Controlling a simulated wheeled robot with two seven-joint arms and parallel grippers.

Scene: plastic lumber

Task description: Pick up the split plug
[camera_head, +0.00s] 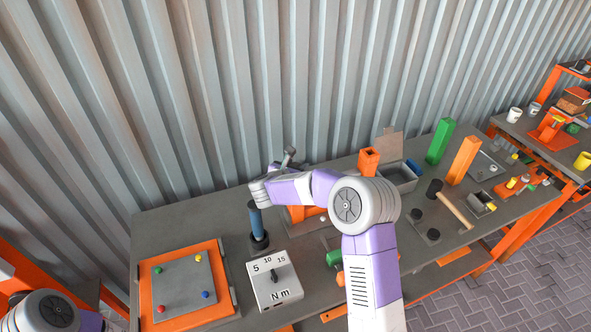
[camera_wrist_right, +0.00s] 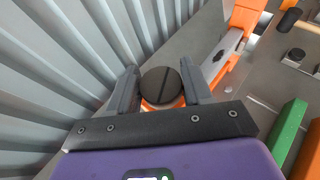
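A dark round cap with a straight slot across it, which looks like the split plug (camera_wrist_right: 161,82), shows in the right wrist view. It sits on an orange and pale base. My right gripper (camera_wrist_right: 160,84) is open, with one grey finger on each side of the plug. The fingers do not look closed on it; small gaps show. In the head view my right gripper (camera_head: 289,157) is partly hidden behind my own forearm, and I cannot make out the plug there. Only a joint of my left arm shows at the lower left; its gripper is out of view.
The grey bench (camera_head: 190,220) holds a torque box (camera_head: 275,281), a blue-handled tool (camera_head: 256,222), an orange-framed board (camera_head: 185,281), a mallet (camera_head: 452,204), and green (camera_head: 440,141) and orange (camera_head: 462,160) posts. A corrugated wall (camera_head: 200,90) stands close behind.

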